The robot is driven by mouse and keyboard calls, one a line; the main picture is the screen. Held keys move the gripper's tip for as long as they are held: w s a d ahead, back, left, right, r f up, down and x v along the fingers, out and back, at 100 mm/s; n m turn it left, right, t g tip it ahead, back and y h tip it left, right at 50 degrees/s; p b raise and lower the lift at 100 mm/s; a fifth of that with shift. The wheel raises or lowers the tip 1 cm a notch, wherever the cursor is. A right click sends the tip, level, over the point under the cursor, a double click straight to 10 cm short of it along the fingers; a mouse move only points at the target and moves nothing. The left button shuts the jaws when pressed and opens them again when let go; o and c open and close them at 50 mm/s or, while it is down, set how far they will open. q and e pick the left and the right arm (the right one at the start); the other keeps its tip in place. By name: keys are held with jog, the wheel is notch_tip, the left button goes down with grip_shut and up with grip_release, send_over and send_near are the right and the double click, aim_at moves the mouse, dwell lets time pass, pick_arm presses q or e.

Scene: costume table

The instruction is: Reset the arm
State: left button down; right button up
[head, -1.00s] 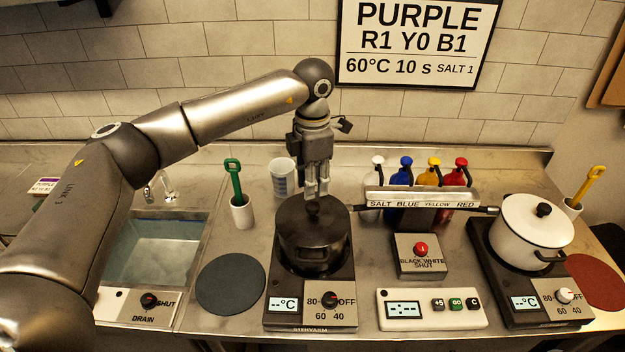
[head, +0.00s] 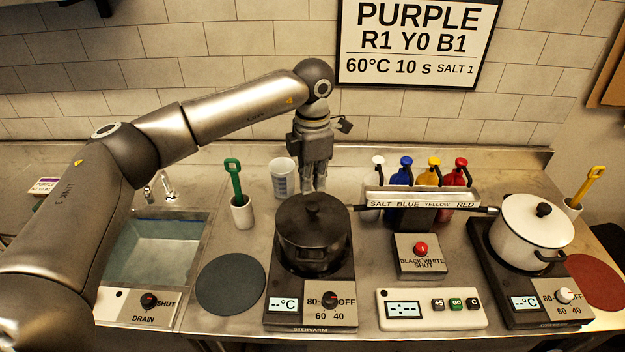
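My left gripper (head: 314,186) points down, above and just behind the lid of the black pot (head: 313,238). Its fingers look slightly apart, with nothing visible between them. The pot's lid is on, and its knob (head: 312,210) stands clear in front of the fingertips. My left arm (head: 215,110) comes in from the left and bends down at the wrist. My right gripper does not show.
A white lidded pot (head: 533,232) stands on the right hotplate. Near the gripper are a clear measuring cup (head: 283,178), a labelled rack (head: 423,199) and colored bottles (head: 434,174). A dark round mat (head: 230,284) lies left of the black pot. The sink (head: 155,250) is further left.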

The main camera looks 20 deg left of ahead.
aim_at(313, 205)
pick_arm(q)
jog(key=shift+f, duration=0.2)
jog(key=shift+f+b, duration=1.85)
jog(key=shift+f, duration=0.4)
jog(key=shift+r, duration=0.15)
jog(key=shift+r+p, duration=1.75)
jog(key=shift+r, duration=1.7)
